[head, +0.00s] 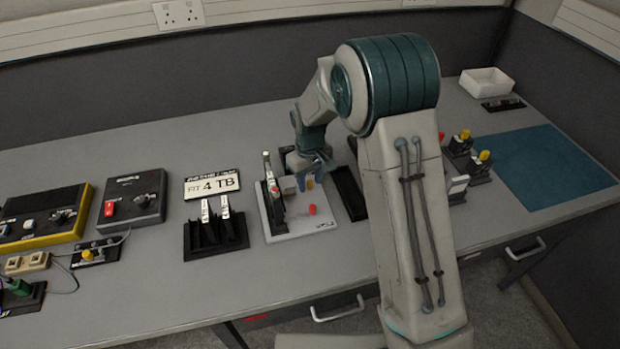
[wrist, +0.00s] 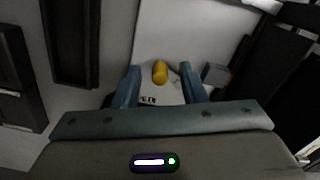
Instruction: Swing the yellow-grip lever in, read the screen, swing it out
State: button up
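The yellow grip (head: 310,184) is at the right side of a white-based fixture (head: 290,227), just below my gripper (head: 314,173). In the wrist view the yellow grip (wrist: 160,72) lies between the two blue fingers of my gripper (wrist: 160,80), with a gap on each side. My gripper is open and holds nothing. The lever's arm is mostly hidden. A white panel (head: 212,186) with a dark top strip stands left of the fixture and appears to read "RT 4 TB"; its smaller text is illegible.
A black rack (head: 216,250) stands to the left, a black tray (head: 349,193) to the right. A blue mat (head: 545,165) lies clear at far right.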

aim_at(309, 183)
jog(key=shift+c, duration=0.4)
grip_shut()
jog(key=shift+s+a+m+b, duration=0.15)
jog(key=shift+m+b, duration=0.1)
jog(key=shift+m, duration=0.3)
jog(key=shift+s+m+b, duration=0.15)
jog(key=shift+m+b, duration=0.1)
jog(key=shift+m, duration=0.3)
jog(key=shift+o, duration=0.4)
grip_release()
jog(key=shift+r, duration=0.1)
notch_tip(309, 183, up, 14)
